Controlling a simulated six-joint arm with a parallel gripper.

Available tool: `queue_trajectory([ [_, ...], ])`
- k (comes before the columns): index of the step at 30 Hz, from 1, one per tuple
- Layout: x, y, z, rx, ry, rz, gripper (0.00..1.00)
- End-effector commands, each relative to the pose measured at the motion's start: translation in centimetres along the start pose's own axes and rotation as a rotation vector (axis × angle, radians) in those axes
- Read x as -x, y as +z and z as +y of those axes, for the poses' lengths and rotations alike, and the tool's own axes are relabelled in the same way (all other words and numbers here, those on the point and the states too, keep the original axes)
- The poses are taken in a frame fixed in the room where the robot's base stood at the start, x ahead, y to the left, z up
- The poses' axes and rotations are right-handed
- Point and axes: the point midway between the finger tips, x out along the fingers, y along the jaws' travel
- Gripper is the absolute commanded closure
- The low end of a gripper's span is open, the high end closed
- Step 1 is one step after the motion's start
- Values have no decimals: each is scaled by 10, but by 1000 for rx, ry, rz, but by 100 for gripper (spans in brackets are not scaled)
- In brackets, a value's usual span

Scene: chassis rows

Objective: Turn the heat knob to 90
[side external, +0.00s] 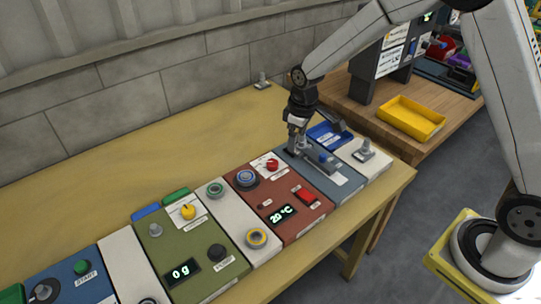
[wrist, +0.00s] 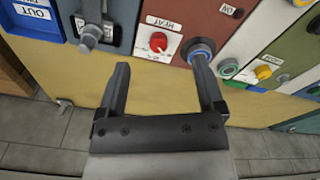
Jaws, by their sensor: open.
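The heat knob (wrist: 158,42) is a small red dial on a white plate marked HEAT, on the red panel (wrist: 187,15). In the side view the knob (side external: 271,164) sits near the panel's back edge, and the display (side external: 283,214) reads 20 °C. The knob's exact pointer angle is too small to read. My gripper (side external: 295,150) is open and empty above the blue-grey panel, right of the knob. In the wrist view my gripper (wrist: 161,68) has its fingers spread, and the knob shows between and beyond the tips, apart from them.
A round blue-grey button (side external: 247,178) stands left of the knob; a red switch (side external: 306,196) is in front. The blue-grey panel's lever (side external: 322,159) is close to my gripper. A yellow tray (side external: 411,118) is on the right bench. The bench behind the panels is mostly bare.

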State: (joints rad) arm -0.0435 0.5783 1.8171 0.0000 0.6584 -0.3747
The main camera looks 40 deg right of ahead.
Motion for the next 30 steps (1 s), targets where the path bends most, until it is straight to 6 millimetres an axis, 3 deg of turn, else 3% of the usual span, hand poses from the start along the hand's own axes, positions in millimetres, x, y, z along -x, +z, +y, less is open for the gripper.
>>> queue_trajectory([
  [6,-30,-39,9,118,-19,-39,13],
  [12,-53,-64,13,208,-34,-65,13],
  [19,-64,-75,14,255,-42,-77,13],
  [30,-71,-75,14,257,-43,-79,13],
])
